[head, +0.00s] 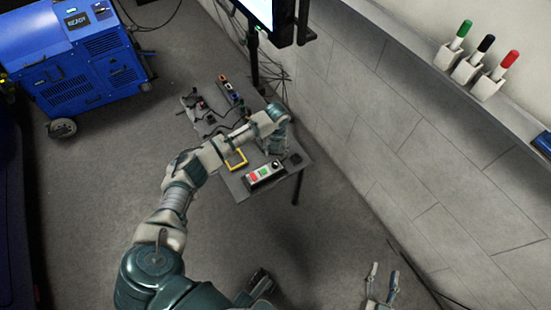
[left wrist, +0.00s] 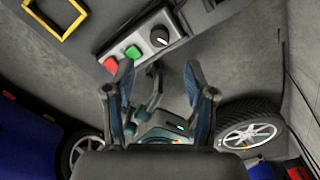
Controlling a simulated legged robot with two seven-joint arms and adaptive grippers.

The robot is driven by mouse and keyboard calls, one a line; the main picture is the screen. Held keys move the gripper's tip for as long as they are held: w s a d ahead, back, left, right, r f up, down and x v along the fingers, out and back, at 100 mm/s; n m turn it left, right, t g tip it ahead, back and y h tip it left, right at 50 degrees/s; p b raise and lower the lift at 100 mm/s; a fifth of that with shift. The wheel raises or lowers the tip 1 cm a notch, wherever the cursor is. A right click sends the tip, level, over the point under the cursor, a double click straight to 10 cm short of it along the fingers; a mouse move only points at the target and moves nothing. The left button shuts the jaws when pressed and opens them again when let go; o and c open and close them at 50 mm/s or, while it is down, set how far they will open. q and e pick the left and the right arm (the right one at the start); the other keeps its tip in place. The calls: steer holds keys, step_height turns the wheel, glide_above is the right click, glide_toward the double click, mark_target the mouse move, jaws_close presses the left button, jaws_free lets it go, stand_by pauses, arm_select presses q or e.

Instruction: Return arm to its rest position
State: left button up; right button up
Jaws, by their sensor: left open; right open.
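My left arm reaches up the head view to the small grey table (head: 232,186). My left gripper (head: 283,146) is at its end, over the table's right part, partly hidden by the wrist. In the left wrist view its two fingers (left wrist: 160,82) are spread apart with nothing held between them. The control box (left wrist: 138,48), with a red button, a green button and a black knob, is in front of the fingertips. The control box (head: 265,175) also shows on the table's near edge. My right gripper (head: 381,285) is low in the head view, fingers apart and empty.
A yellow frame (head: 236,160) and several small parts with cables lie on the table. A monitor (head: 258,12) stands behind it. A grey wall (head: 430,150) with a marker shelf runs along the right. A blue machine (head: 75,60) stands at upper left, with open floor between.

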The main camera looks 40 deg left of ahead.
arm_select(q)
step_height(320, 180, up, 3)
steer(key=shift+f, duration=0.15)
stand_by(0.4)
